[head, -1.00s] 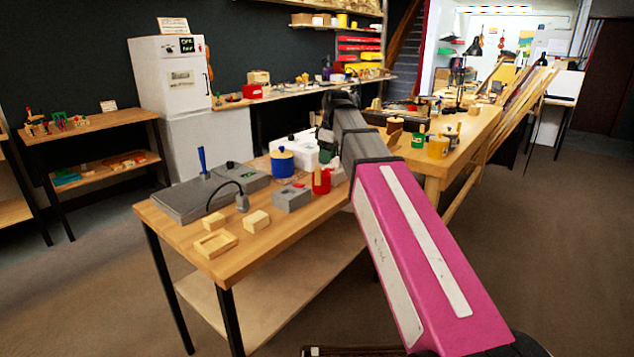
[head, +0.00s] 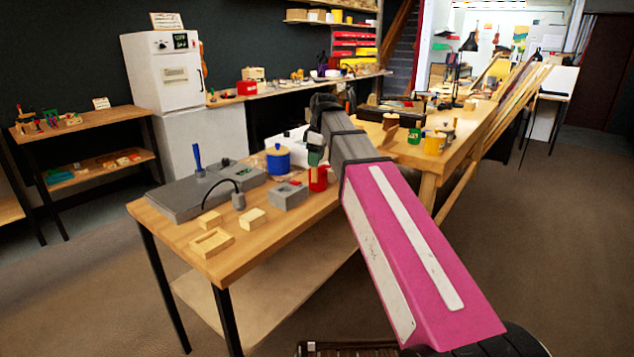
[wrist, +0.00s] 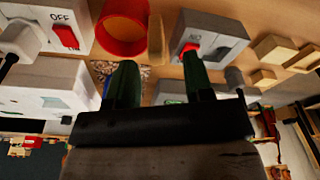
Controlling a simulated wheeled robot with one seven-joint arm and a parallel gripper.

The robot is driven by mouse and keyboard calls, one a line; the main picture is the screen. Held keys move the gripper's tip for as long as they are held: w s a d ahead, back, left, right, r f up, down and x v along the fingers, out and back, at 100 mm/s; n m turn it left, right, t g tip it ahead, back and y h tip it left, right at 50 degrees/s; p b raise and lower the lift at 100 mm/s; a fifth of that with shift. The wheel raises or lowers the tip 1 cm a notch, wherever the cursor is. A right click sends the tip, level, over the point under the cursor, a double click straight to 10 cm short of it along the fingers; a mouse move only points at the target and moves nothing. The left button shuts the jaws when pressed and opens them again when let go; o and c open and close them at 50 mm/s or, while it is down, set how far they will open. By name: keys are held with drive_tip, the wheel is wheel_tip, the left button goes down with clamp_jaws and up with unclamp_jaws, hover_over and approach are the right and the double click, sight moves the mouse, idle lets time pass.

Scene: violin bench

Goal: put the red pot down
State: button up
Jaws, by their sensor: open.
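The red pot (head: 318,179) stands on the near wooden bench, close to its right edge. In the wrist view the red pot (wrist: 104,38) shows as an open red ring with a tan inside, up and left of my fingers. My gripper (head: 315,154) has green fingers and is just above the pot in the head view. In the wrist view my gripper (wrist: 160,75) is open, its two fingers wide apart with nothing held between them. The arm partly hides the bench behind the pot.
A grey block (head: 288,195) stands left of the pot, and a blue pot (head: 278,161) is behind it. A grey flat unit (head: 185,200) fills the bench's left part. Small wooden blocks (head: 253,218) lie in front. A long bench (head: 468,125) stands to the right.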

sight(315, 182)
drive_tip(key=f, duration=0.4)
drive_tip(key=shift+w+a+f, duration=0.15)
drive_tip(key=shift+w+a, duration=0.05)
drive_tip(key=shift+w, duration=0.05)
clamp_jaws()
